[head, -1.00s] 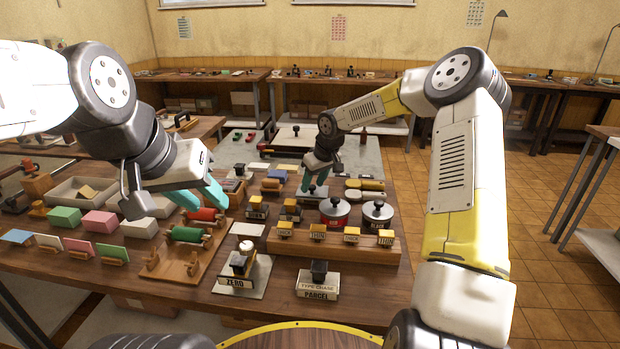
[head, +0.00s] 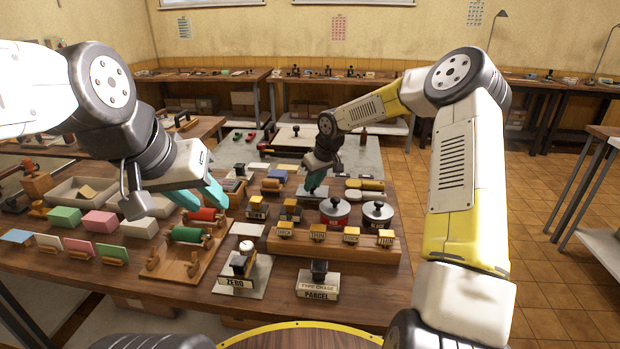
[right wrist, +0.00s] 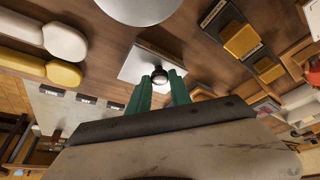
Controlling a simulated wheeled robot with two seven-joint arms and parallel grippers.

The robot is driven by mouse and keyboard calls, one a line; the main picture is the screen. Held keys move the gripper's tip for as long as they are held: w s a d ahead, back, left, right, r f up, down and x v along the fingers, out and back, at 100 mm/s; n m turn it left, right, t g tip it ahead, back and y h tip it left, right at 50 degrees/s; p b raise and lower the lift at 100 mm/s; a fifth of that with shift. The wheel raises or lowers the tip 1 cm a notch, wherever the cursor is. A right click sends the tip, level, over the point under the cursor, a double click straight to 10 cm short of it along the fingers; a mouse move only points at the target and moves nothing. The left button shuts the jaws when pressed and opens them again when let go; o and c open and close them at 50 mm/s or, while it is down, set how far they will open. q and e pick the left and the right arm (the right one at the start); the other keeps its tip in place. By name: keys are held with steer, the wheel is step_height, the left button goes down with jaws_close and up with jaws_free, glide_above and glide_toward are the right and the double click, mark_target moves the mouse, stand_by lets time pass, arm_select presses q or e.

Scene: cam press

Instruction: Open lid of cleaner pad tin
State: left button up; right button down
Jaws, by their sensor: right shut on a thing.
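The cleaner pad tin (head: 306,194) looks like a flat grey square with a dark knob, and it lies on the bench behind the red and black round tins. My right gripper (head: 315,190) reaches down over it, shut on the knob. In the right wrist view the teal fingers close on both sides of the dark knob (right wrist: 159,75), above the pale square lid (right wrist: 140,64). The lid appears flat, and no gap under it can be made out. My left gripper (head: 205,200) hangs over the bench's left part, fingers apart and empty.
A red round tin (head: 334,212) and a black round tin (head: 377,213) stand close in front and to the right. Stamps (head: 290,209) stand just in front, and yellow and white rounded pads (head: 371,185) lie to the right.

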steer(key=shift+w+d, duration=0.1)
stand_by(0.8)
steer(key=shift+w+r, duration=0.15)
steer(key=shift+w, duration=0.05)
steer(key=shift+w+d+r+m+g+y, duration=0.15)
steer(key=shift+w+r+g, duration=0.25)
steer(key=shift+g, duration=0.5)
steer(key=shift+w+d+r+m+g+y, duration=0.15)
steer(key=shift+w+g, duration=0.3)
steer(key=shift+g, duration=0.45)
steer(key=shift+w+r+m+g+y, duration=0.1)
steer(key=shift+w+r+g, duration=0.3)
steer(key=shift+g, duration=0.5)
